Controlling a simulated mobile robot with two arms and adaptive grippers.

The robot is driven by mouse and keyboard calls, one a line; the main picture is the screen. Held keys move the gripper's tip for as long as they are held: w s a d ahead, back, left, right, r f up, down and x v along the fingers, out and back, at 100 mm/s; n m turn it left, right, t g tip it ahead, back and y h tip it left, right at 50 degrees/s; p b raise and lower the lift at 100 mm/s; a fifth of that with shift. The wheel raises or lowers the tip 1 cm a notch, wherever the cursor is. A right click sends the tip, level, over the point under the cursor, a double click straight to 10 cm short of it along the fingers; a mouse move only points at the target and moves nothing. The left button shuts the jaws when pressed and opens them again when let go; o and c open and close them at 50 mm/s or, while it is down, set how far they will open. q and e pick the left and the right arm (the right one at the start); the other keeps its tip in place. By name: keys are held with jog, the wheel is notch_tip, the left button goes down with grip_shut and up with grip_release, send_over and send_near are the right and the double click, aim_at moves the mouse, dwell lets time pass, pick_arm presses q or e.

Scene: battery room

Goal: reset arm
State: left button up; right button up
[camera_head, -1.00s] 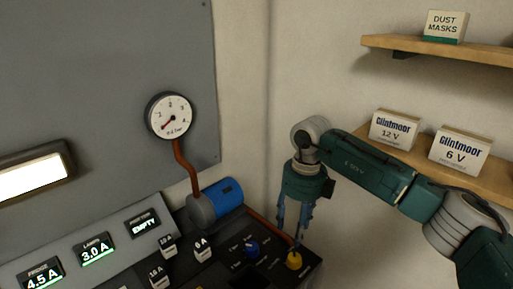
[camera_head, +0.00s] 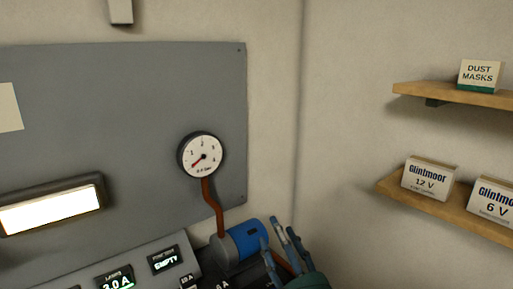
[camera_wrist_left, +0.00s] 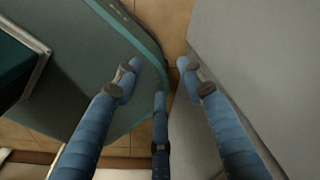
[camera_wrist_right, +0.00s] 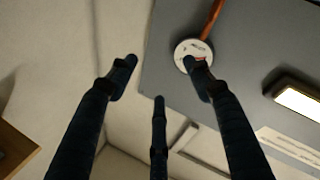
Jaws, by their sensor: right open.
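My right gripper (camera_head: 278,235) is at the bottom of the head view, fingers pointing up, in front of the bench and beside the blue cylinder (camera_head: 245,238). In the right wrist view its fingers (camera_wrist_right: 158,78) are spread with nothing between them. One fingertip overlaps the round gauge in the picture; I cannot tell the distance. My left gripper (camera_wrist_left: 158,75) shows only in the left wrist view, fingers spread and empty, pointing down towards a tiled floor.
The gauge (camera_head: 201,156) is on a grey wall panel (camera_head: 120,130), with a lit lamp (camera_head: 50,208) to its left. A control console (camera_head: 140,275) lies below. Right-hand shelves hold a dust masks box (camera_head: 480,76) and Glintmoor boxes (camera_head: 428,179). The corner wall is bare.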

jog(key=s+d+f+m+g+h, duration=0.35)
jog(key=s+d+f, duration=0.2)
jog(key=f, duration=0.45)
jog(key=s+d+f+m+g+h, duration=0.4)
jog(key=d+f, duration=0.3)
jog(key=f, duration=0.4)
jog(key=s+d+f+m+g, duration=0.1)
jog(key=s+f+g, duration=0.25)
jog(key=s, duration=0.45)
jog(key=s+d+f+m+g+y, duration=0.1)
jog(key=s+f+g, duration=0.1)
jog(key=s+f, duration=0.35)
jog(key=s+d+f+m+g, duration=0.1)
jog(key=s+f+g, duration=0.2)
jog(key=s, duration=0.6)
notch_tip(320, 180, down, 26)
jog(key=s+g, duration=0.1)
jog(key=s, duration=0.2)
jog(key=s+d+f+g, duration=0.1)
jog(key=s+d+f, duration=0.2)
jog(key=s+f, duration=1.2)
jog(key=shift+s, duration=0.8)
